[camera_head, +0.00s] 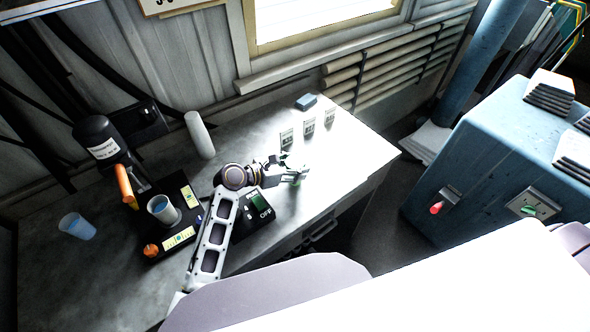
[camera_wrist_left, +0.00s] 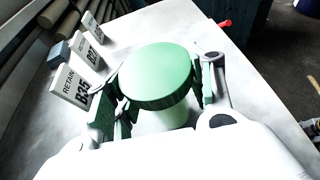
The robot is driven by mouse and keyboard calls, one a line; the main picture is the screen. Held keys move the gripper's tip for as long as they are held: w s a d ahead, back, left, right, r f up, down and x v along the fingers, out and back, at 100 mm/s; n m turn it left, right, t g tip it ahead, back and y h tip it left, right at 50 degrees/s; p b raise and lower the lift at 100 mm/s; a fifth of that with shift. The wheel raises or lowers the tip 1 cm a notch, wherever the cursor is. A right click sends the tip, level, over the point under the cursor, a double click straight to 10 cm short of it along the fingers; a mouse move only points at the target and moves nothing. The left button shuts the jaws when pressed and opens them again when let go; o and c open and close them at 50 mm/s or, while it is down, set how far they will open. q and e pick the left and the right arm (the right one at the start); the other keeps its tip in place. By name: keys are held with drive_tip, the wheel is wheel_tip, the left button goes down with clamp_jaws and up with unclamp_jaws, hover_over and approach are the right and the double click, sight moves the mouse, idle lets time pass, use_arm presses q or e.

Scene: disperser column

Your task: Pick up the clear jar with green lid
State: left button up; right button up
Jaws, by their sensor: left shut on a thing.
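The jar with the green lid (camera_wrist_left: 160,76) is in the middle of the left wrist view, upright, with part of its pale body (camera_wrist_left: 165,118) showing below the lid. My left gripper (camera_wrist_left: 158,90) has one finger on each side of it and is shut on it. In the head view my left gripper (camera_head: 297,173) is over the bench's right part, and the jar is mostly hidden there, with a little green showing. I cannot tell whether the jar touches the bench. My right gripper is not in view.
Several white retain cards (camera_head: 308,127) stand behind the jar, near a small blue block (camera_head: 306,102). A black scale (camera_head: 255,207) lies beside my arm. The bench's right edge is close.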

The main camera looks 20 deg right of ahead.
use_arm(q)
drive_tip(key=shift+r, duration=0.15)
drive_tip(key=shift+r, duration=4.9)
